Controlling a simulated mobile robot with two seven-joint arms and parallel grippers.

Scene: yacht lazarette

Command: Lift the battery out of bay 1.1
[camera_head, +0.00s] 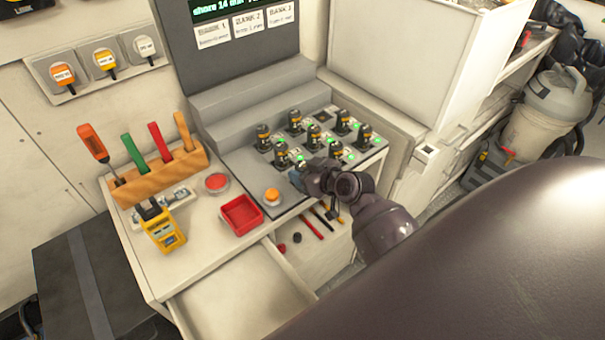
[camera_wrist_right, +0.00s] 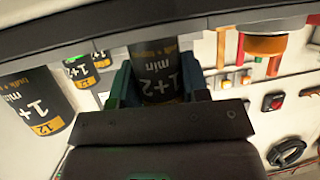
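Several upright black-and-orange batteries (camera_head: 313,137) stand in rows in the grey charger (camera_head: 243,165). My right gripper (camera_head: 299,177) is low at the charger's front left, in the head view. In the right wrist view its dark fingers (camera_wrist_right: 160,88) lie along both sides of a black battery (camera_wrist_right: 158,70) marked "1+2 min", with no clear gap. That battery's lower end and seat are hidden, so I cannot tell whether it is lifted. The bay numbers are too small to read. My left gripper is not in view.
Neighbouring batteries (camera_wrist_right: 33,105) stand close beside the gripper. An orange button (camera_head: 272,196), a red tray (camera_head: 241,215), a yellow meter (camera_head: 160,229) and a wooden tool rack (camera_head: 160,178) stand to the left. An open drawer (camera_head: 245,297) projects in front.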

